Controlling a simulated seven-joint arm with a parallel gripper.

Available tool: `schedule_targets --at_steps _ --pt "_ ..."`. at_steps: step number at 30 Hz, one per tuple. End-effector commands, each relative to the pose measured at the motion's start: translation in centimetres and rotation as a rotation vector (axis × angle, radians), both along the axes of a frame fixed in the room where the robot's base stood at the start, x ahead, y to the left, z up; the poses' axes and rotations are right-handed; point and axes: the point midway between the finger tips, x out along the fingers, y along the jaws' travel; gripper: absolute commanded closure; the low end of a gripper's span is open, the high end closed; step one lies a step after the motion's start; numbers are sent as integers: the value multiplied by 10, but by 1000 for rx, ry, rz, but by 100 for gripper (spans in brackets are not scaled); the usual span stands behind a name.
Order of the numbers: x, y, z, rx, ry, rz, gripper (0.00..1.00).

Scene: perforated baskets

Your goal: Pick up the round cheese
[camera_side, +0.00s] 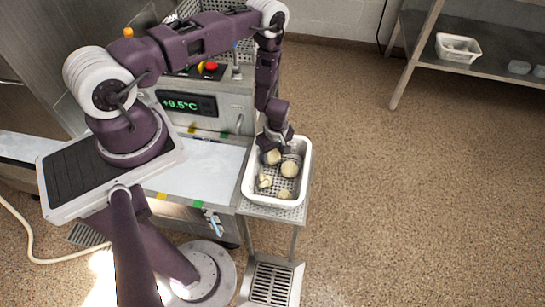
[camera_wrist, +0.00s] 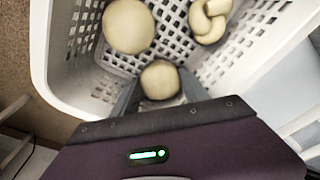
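Several pale cheeses lie in a white perforated basket (camera_side: 304,160); its wall also shows in the wrist view (camera_wrist: 58,60). My gripper (camera_side: 271,152) reaches down into the basket's far end. In the wrist view, a round cheese (camera_wrist: 160,80) sits between the two fingers of my gripper (camera_wrist: 159,88), one finger on each side. I cannot tell whether the fingers press on it. A larger round cheese (camera_wrist: 128,26) lies beyond it to the left, apart from the fingers. A knotted cheese (camera_wrist: 207,22) lies beyond to the right.
The basket stands on a small metal stand beside a steel machine with a temperature display (camera_side: 187,104). Another small cheese (camera_side: 285,194) lies near the basket's front wall. The basket walls rise close around my gripper. A shelf with a white tub (camera_side: 458,48) stands far right.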

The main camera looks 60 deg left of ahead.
Motion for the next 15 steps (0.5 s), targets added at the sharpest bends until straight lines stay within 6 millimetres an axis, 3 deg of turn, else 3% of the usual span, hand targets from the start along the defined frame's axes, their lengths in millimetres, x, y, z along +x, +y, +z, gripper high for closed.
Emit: schedule_targets --at_steps 9,15 --pt "0 0 4 -1 0 -1 90" --pt "1 0 37 -1 -2 0 90"
